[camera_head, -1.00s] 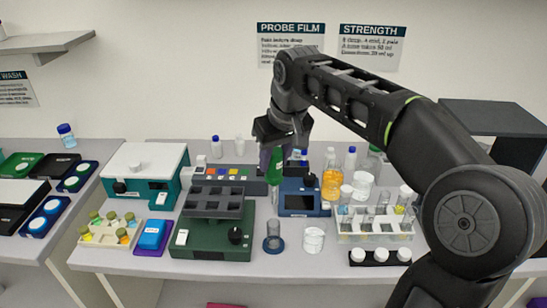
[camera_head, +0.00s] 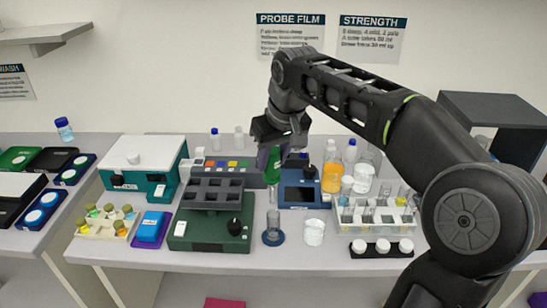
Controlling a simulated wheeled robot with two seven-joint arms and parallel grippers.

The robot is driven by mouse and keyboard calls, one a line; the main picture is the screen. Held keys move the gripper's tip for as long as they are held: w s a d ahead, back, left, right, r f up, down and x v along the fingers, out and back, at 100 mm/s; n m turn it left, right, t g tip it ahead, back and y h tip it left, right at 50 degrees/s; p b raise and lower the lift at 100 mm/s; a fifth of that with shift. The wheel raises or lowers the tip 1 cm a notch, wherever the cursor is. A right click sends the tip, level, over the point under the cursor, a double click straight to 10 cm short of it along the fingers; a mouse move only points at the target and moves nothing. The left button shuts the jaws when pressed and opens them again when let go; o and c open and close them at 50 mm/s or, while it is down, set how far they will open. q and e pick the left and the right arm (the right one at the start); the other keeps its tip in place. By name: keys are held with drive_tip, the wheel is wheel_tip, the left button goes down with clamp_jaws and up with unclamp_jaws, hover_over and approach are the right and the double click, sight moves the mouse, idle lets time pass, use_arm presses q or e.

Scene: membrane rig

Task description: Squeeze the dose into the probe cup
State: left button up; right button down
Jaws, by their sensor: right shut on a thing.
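My right gripper (camera_head: 270,160) is shut on a dropper with a green bulb (camera_head: 273,167). The dropper hangs upright, and its pale narrow stem points down. A small clear cup on a dark blue round base (camera_head: 273,237), which looks like the probe cup, stands near the table's front. The stem's lower end shows just above this cup in the picture; I cannot tell whether it reaches into it. Any liquid in the dropper or the cup is too small to tell. My left gripper is not in view.
A dark green device with a grey block (camera_head: 209,236) is to the left. A blue device (camera_head: 304,192), an orange bottle (camera_head: 331,177) and a white tube rack (camera_head: 375,227) crowd the right.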

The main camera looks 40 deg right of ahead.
sight(273, 202)
drive_tip(key=shift+w+a+r+n+p, duration=0.15)
drive_tip(key=shift+a+r, duration=0.15)
drive_tip(key=shift+a, duration=0.2)
drive_tip(key=shift+w+a+r+n+p, duration=0.15)
drive_tip(key=shift+a+r, duration=0.1)
drive_tip(key=shift+a, duration=0.2)
drive_tip(key=shift+s+d+f, duration=0.2)
drive_tip(key=shift+d+f, duration=0.15)
drive_tip(key=shift+d, duration=0.25)
drive_tip(key=shift+s+d+f, duration=0.15)
drive_tip(key=shift+d+f, duration=0.15)
drive_tip(key=shift+d, duration=0.25)
drive_tip(key=shift+f, duration=0.1)
drive_tip(key=shift+f+b, duration=3.8)
drive_tip(key=shift+f, duration=0.85)
drive_tip(key=c, duration=1.5)
unclamp_jaws()
clamp_jaws()
